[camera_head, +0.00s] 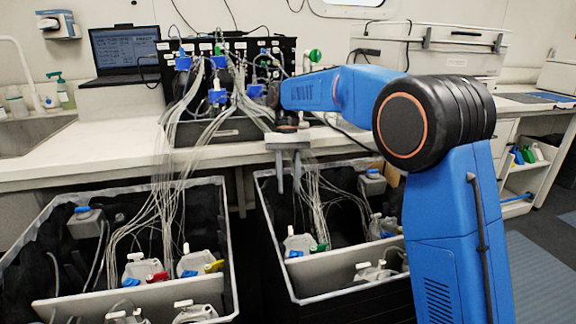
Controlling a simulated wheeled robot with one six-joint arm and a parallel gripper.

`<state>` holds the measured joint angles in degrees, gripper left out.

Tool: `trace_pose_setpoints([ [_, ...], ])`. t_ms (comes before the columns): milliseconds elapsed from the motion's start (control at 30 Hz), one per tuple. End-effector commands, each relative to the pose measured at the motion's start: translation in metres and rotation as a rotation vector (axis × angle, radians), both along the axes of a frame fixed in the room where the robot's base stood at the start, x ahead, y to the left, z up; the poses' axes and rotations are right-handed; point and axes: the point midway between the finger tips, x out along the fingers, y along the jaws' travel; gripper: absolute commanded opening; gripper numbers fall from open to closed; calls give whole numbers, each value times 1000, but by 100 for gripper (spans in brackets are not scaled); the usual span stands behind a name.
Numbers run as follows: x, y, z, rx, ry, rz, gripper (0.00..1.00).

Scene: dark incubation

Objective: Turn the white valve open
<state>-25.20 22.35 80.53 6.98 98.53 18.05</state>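My gripper (289,184) hangs pointing down in front of the bench edge, above the back part of the right-hand tub. Its two grey fingers are apart with nothing visible between them. No single white valve stands out clearly. Small white T-shaped tops show on bottles in the tubs, one in the right tub (290,231) below my gripper and one in the left tub (135,257). A black panel (285,50) on the bench carries blue fittings (217,96) and green ones (315,56). My arm hides part of the panel's right side.
Two open tubs, a left one (222,225) and a right one (350,262), stand on the floor before the bench (100,150). Many thin pale tubes (165,170) run from the panel into them. A laptop (122,50) and a grey case (425,50) are on the bench.

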Motion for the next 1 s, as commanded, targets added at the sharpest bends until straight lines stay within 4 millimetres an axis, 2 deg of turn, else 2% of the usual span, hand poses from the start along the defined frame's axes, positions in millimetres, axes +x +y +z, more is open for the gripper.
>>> trace_pose_setpoints([
  [100,10,1,20,1,-2,0,29],
  [300,18,3,42,0,-1,0,29],
  [467,20,3,49,0,0,0,29],
  [700,21,3,49,0,0,0,29],
  [733,21,3,49,0,0,1,26],
  [833,21,0,49,1,1,-7,3],
  [867,21,-2,48,3,2,-14,0],
  [1000,24,-23,43,18,11,-94,0],
])
